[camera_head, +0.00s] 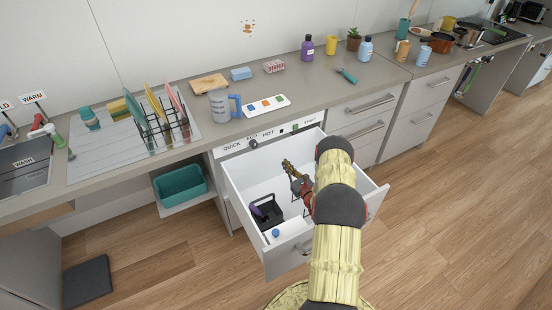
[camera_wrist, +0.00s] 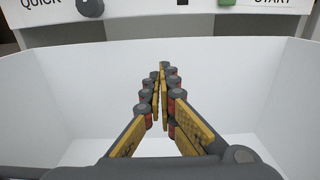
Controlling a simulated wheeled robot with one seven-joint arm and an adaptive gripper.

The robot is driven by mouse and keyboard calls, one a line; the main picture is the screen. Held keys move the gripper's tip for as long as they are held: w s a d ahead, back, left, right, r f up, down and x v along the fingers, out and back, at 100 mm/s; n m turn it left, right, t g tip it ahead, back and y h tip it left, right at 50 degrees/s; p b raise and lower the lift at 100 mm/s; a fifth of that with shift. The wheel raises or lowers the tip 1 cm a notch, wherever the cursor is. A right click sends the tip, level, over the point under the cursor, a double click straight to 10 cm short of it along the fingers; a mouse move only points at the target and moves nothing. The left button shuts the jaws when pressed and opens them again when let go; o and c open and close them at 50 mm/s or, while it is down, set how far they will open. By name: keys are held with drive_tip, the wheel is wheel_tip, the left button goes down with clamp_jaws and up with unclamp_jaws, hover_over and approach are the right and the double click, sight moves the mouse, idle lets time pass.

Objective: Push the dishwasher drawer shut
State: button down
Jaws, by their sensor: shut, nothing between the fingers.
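The white dishwasher drawer (camera_head: 244,196) is pulled out from under the counter in the head view. A black basket (camera_head: 268,212) with a purple item stands inside it, and a small blue-and-white item (camera_head: 276,233) lies near its front. My gripper (camera_head: 287,163) is over the drawer's interior, in front of the control panel. In the wrist view my gripper (camera_wrist: 163,72) is shut and empty, pointing at the drawer's white inner back wall (camera_wrist: 100,75). The drawer's front panel (camera_head: 290,257) faces the room, partly hidden by my arm.
The control panel (camera_head: 270,137) has a knob and a green START button (camera_wrist: 227,2). On the counter above stand a blue-grey pitcher (camera_head: 219,105), a tray with coloured squares (camera_head: 266,106) and a dish rack (camera_head: 165,125). A teal bin (camera_head: 181,184) is left of the drawer. Open wooden floor (camera_head: 440,215) lies to the right.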

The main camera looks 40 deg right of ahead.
sight(274, 149)
drive_tip(key=b+x, duration=0.2)
drive_tip(key=x, duration=0.7)
drive_tip(key=shift+w, duration=0.35)
drive_tip(key=shift+d, duration=0.1)
